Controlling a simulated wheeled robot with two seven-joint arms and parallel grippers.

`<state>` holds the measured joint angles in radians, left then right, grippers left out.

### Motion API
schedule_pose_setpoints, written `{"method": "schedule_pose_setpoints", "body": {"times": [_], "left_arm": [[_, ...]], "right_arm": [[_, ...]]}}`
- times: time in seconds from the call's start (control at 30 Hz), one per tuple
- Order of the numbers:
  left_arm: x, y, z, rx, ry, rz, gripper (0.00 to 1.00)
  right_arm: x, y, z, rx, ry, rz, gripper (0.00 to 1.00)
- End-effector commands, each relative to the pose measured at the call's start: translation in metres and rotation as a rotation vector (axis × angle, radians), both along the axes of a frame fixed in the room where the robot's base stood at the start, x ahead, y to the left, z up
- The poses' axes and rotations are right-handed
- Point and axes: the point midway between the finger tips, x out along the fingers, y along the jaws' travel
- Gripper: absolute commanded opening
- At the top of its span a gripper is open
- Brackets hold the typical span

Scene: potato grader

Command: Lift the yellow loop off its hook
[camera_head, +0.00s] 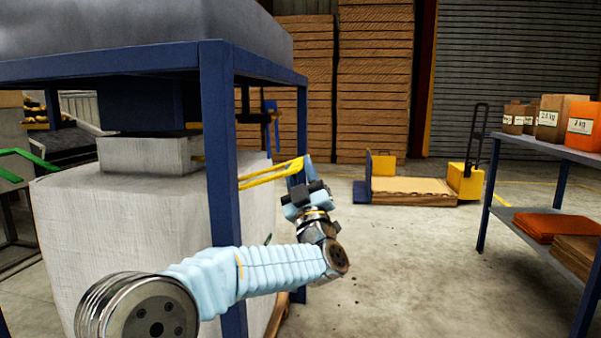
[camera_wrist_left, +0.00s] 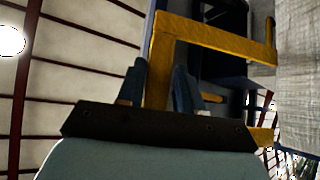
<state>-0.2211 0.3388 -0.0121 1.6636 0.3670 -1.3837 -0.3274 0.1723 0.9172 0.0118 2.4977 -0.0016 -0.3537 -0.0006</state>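The yellow loop (camera_head: 268,174) is a flat rectangular frame that sticks out to the right past the blue post, under the blue frame. Its far end is hidden behind the post, and I cannot make out the hook. My left gripper (camera_head: 306,172) is at the loop's outer end. In the left wrist view, the loop (camera_wrist_left: 220,38) has its end bar running between the two fingers of my left gripper (camera_wrist_left: 160,75). My right gripper is not in view.
A blue steel frame (camera_head: 218,130) stands close to my left arm, with a white bulk bag (camera_head: 130,230) inside it. A shelf (camera_head: 545,146) with paper bags is at the right. The middle floor is clear.

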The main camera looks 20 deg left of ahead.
Motion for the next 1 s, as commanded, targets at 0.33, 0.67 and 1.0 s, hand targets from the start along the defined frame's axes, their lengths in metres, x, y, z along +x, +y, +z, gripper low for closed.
{"method": "schedule_pose_setpoints", "body": {"times": [0.33, 0.67, 1.0], "left_arm": [[0.0, 0.0, -0.001, 0.001, 0.002, 0.001, 0.54], [-0.022, -0.018, -0.026, 0.002, 0.005, -0.003, 0.54], [-0.07, -0.055, -0.076, 0.002, 0.005, -0.002, 0.54]], "right_arm": [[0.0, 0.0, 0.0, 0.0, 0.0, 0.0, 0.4], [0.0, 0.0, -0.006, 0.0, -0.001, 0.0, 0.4], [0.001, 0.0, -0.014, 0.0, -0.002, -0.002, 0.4]]}}
